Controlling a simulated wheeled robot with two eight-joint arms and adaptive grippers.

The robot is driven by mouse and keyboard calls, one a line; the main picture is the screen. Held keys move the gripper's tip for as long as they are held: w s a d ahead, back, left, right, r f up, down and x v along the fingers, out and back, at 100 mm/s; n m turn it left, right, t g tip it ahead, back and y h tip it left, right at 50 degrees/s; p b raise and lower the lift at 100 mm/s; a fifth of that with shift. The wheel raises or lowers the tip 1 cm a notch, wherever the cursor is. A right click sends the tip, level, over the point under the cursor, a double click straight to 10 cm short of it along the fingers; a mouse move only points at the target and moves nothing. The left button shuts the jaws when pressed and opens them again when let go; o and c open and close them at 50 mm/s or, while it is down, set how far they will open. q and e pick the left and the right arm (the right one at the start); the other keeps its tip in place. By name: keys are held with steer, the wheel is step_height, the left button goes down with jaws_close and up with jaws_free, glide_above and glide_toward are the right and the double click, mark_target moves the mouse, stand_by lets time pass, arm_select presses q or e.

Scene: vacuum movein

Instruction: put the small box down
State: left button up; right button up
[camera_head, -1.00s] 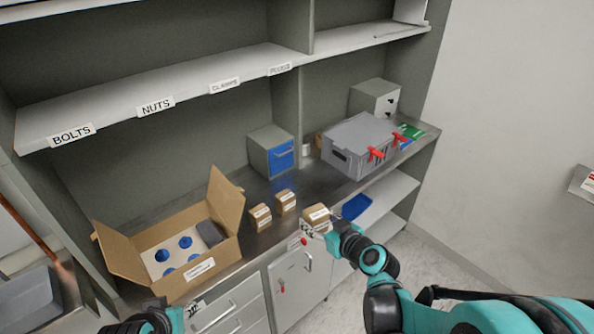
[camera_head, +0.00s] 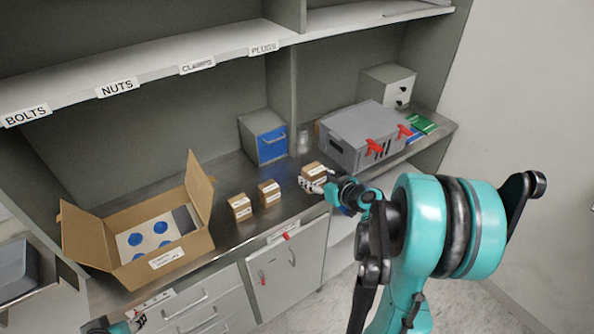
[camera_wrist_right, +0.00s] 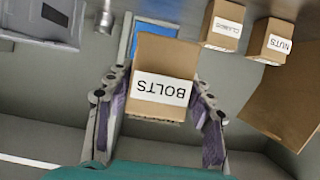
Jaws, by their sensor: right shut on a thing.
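The small brown box (camera_head: 313,171) is in my right gripper (camera_head: 322,187), over the counter (camera_head: 235,232) near its front edge, right of two similar boxes. I cannot tell whether its underside touches the counter. In the right wrist view the box (camera_wrist_right: 168,62) has a white BOLTS label, upside down in the picture, and the right gripper's fingers (camera_wrist_right: 160,88) are shut on its two sides. My left arm (camera_head: 122,327) only just shows at the bottom left edge; its fingers are not clear.
Two small boxes, labelled CLAMPS (camera_wrist_right: 222,27) and NUTS (camera_wrist_right: 270,42), stand left of it in the head view. An open carton (camera_head: 190,244) is further left. A blue-fronted cabinet (camera_head: 264,138) and a grey case with red latches (camera_head: 360,135) stand behind and right. A labelled shelf (camera_head: 150,62) hangs above.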

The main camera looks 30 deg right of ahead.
steer(key=b+x, duration=0.1)
steer(key=x, duration=0.3)
steer(key=f+b+x, duration=0.1)
steer(key=x, duration=0.3)
steer(key=f+b+x, duration=0.1)
steer(key=x, duration=0.3)
steer(key=shift+s+d, duration=0.25)
steer(key=shift+d, duration=0.15)
steer(key=shift+f+b, duration=1.15)
steer(key=shift+f, duration=0.9)
steer(key=shift+r, duration=0.1)
steer(key=o, duration=1.3)
